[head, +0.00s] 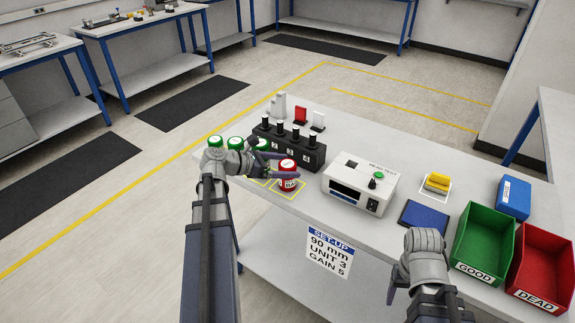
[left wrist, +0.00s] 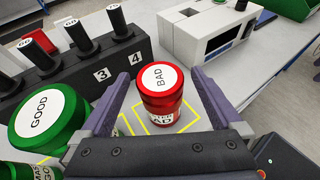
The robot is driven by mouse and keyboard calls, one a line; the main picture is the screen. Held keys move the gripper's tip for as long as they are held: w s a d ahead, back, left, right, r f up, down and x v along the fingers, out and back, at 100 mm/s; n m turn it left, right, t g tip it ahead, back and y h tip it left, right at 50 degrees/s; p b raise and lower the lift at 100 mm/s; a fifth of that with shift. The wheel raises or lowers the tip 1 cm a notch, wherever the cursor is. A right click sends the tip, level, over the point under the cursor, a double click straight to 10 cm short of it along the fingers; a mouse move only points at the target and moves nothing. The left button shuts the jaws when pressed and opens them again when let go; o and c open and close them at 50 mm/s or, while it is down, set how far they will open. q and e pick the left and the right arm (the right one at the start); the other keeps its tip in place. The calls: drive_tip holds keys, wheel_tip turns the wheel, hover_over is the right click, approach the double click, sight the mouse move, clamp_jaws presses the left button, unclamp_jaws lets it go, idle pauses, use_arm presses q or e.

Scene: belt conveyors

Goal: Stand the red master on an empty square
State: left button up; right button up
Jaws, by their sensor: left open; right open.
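The red master (head: 288,176), a can with a white top marked BAD, stands upright inside a yellow-outlined square (left wrist: 188,127) on the bench. My left gripper (head: 282,166) is open, with one finger on each side of the red master. In the left wrist view, gaps show between the can (left wrist: 161,92) and both fingers. Another yellow outline (head: 258,181) lies just left of it, partly hidden by my gripper. Several green masters (head: 236,143) marked GOOD stand to the left. My right gripper (head: 425,245) is open near the bench's front edge, its fingers mostly hidden.
A black block with numbered sockets and black-handled pieces (head: 290,148) stands behind the red master. A white tester (head: 360,186) is to its right. Further right are a blue pad (head: 424,215), a yellow item (head: 438,181), a green GOOD bin (head: 485,240) and a red DEAD bin (head: 540,265).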

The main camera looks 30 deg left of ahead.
use_arm(q)
drive_tip(key=p+v, duration=0.3)
drive_tip(key=v, duration=0.8)
drive_tip(key=shift+p, duration=0.35)
drive_tip(key=shift+s, duration=0.1)
